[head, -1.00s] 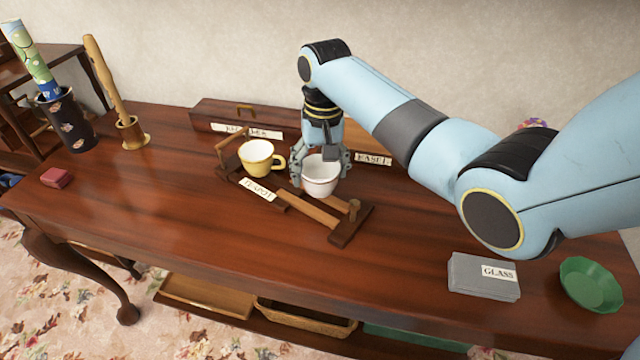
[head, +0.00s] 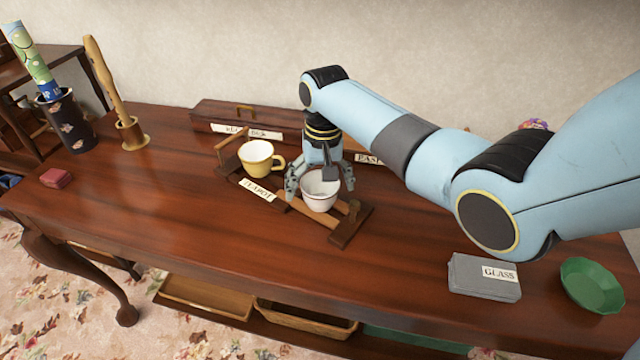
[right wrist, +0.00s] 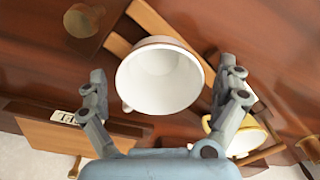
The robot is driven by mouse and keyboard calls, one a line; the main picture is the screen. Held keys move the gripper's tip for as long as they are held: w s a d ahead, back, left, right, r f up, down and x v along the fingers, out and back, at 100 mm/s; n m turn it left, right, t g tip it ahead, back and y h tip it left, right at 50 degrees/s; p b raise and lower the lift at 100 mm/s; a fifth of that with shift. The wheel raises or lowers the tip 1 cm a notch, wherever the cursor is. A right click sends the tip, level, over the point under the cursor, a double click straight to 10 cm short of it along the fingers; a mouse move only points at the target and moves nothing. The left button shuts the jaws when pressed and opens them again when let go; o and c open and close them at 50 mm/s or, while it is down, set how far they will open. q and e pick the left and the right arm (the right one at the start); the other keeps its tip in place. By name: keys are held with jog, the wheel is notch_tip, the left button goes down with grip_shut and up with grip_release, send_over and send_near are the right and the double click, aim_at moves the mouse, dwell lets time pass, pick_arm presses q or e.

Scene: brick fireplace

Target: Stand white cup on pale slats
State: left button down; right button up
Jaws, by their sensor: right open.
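The white cup (head: 318,192) stands upright on the pale slats (head: 302,208) of a low dark-framed wooden rack. In the right wrist view the cup (right wrist: 160,77) shows its open mouth, with a pale slat (right wrist: 165,20) beneath and beyond it. My right gripper (head: 320,185) is open, its fingers on either side of the cup; in the right wrist view a gap shows between each finger and the cup. A yellow cup (head: 257,158) stands at the rack's left part, close to my right gripper. My left gripper is not in view.
A label reading TEAPOT (head: 258,190) lies at the rack's front edge. A long wooden box (head: 215,112) is behind. A grey stack marked GLASS (head: 484,277) and a green bowl (head: 592,286) stand front right.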

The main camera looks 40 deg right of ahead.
notch_tip(320, 180, up, 12)
jog(key=shift+d+r+p, duration=0.15)
jog(key=shift+d+p, duration=0.1)
jog(key=shift+p, duration=0.1)
dwell(0.6)
